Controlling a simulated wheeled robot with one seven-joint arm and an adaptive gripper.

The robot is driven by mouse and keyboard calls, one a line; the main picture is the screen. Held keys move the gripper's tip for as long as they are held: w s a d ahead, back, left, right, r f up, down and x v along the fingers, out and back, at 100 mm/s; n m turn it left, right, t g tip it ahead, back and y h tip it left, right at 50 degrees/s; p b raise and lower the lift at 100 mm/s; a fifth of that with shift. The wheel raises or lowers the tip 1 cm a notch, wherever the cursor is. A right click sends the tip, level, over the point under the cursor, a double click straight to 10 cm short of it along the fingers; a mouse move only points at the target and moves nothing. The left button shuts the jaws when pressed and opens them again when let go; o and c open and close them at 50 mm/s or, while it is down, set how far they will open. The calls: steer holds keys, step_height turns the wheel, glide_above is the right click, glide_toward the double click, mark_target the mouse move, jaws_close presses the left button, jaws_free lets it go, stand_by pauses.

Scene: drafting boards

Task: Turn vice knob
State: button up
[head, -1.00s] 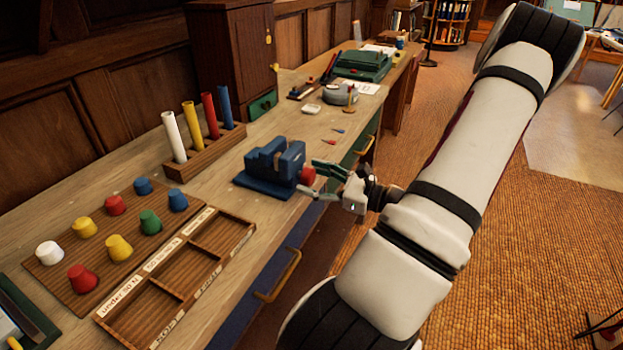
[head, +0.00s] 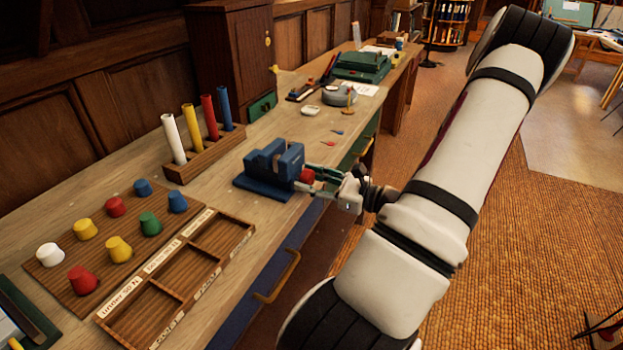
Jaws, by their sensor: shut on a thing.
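The blue vice (head: 270,168) stands on the wooden bench near its front edge. Its red knob (head: 306,176) faces right, toward my arm. My gripper (head: 312,179) reaches in from the right and is shut on the red knob, with its fingers around the knob's sides. The fingers partly cover the knob.
A wooden sorting tray (head: 205,283) and a board (head: 65,283) with several coloured pegs lie at the front left. A drawer handle (head: 278,277) juts from the bench front.

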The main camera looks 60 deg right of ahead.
steer(key=shift+r+m+p, duration=0.1)
steer(key=shift+m+p, duration=1.05)
steer(key=shift+m, duration=0.05)
steer(key=shift+m+p, duration=1)
steer(key=shift+m, duration=0.5)
steer(key=o, duration=1.2)
steer(key=s, duration=0.8)
steer(key=s+d, duration=0.1)
steer(key=s, duration=0.3)
